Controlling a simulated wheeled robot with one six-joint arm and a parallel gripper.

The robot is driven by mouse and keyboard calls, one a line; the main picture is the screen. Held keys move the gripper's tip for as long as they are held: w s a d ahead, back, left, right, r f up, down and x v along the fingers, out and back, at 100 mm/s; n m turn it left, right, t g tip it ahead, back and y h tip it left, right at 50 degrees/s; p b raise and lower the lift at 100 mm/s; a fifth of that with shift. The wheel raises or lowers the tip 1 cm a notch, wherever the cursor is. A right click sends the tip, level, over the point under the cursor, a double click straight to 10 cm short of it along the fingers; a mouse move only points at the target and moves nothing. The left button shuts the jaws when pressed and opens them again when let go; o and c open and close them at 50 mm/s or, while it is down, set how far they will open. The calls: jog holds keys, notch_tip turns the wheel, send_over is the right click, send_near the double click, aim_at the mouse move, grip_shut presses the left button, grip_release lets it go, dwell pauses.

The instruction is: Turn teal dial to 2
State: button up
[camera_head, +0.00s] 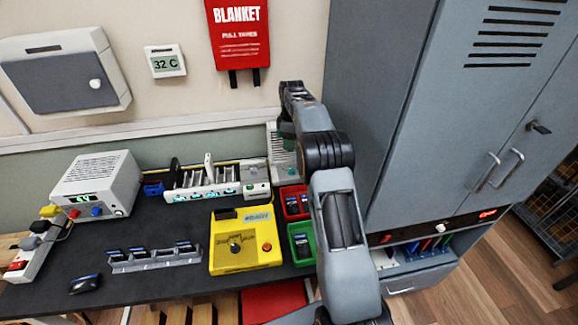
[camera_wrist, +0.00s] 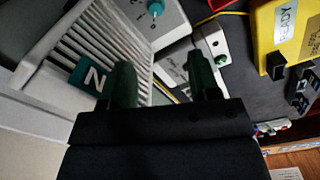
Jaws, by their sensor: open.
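The teal dial (camera_wrist: 155,9) sits on the face of a pale grey box (camera_wrist: 172,30) at the top of the wrist view. Its number marks are too small to read. The box has a slatted side and a teal plate with a white N (camera_wrist: 91,78). In the head view the box (camera_head: 272,146) stands at the back of the table, partly hidden by my arm. My gripper (camera_wrist: 162,80) is open, its two dark green fingers apart with nothing between them. It is above the box, apart from the dial. In the head view my gripper (camera_head: 287,128) is partly hidden.
A yellow tester (camera_head: 245,257), red tray (camera_head: 283,205) and green tray (camera_head: 293,245) holding phones stand near my arm. A charging rack (camera_head: 215,193) and white power supply (camera_head: 97,180) are to the left. A grey cabinet (camera_head: 385,100) rises close on the right.

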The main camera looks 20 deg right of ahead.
aim_at(292, 170)
jog(key=f, duration=0.9)
jog(key=f+p, duration=0.1)
jog(key=f, duration=0.4)
jog(key=shift+w+d+f, duration=0.25)
jog(key=shift+d, duration=0.05)
jog(key=shift+c, duration=0.3)
jog(key=c, duration=0.8)
jog(key=shift+c, duration=0.2)
